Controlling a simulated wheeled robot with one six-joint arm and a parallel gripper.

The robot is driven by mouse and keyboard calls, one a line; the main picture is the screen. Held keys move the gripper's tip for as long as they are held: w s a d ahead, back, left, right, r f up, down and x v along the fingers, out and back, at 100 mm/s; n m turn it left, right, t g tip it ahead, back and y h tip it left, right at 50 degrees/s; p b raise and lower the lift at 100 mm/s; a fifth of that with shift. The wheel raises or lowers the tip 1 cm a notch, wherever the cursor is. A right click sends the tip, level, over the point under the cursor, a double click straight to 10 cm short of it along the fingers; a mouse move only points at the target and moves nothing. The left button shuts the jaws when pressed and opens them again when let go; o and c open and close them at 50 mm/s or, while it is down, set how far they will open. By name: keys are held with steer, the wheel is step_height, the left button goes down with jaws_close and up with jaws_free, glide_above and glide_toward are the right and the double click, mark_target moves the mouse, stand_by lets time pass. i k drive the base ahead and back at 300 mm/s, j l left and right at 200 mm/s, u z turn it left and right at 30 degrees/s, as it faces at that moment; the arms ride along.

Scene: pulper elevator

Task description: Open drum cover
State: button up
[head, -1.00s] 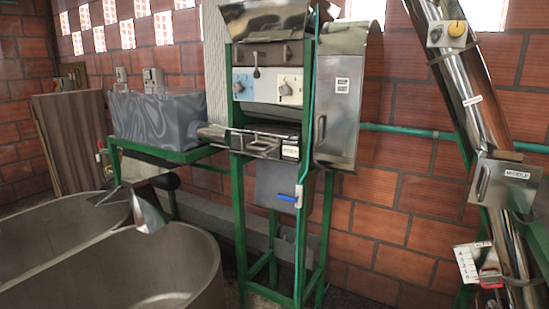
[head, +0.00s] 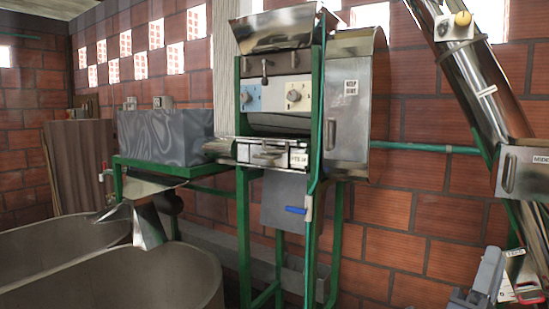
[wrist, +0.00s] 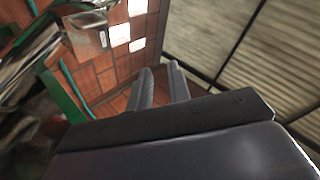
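The drum cover, which I take to be the curved metal housing (head: 347,110) on the right side of the pulper, is in the head view. It has a small white label and an upright handle (head: 332,134), and it looks closed. My gripper (head: 490,275) shows at the lower right of the head view, well apart from the cover. In the wrist view its two dark fingers (wrist: 161,86) stand apart with an empty gap between them. I cannot clearly make out the cover in the wrist view.
A green frame post (head: 317,120) stands beside the cover, with a blue-handled lever (head: 295,210) below. A slanted metal elevator tube (head: 480,80) is at the right, near my gripper. A grey tank (head: 165,137) and concrete basins (head: 150,280) are at the left.

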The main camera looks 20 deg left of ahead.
mark_target(287, 140)
steer(key=i+j+u, duration=0.3)
steer(key=i, duration=0.3)
steer(key=i+j+u, duration=0.35)
steer(key=i, duration=0.35)
steer(key=i+u, duration=0.3)
steer(key=i, duration=0.35)
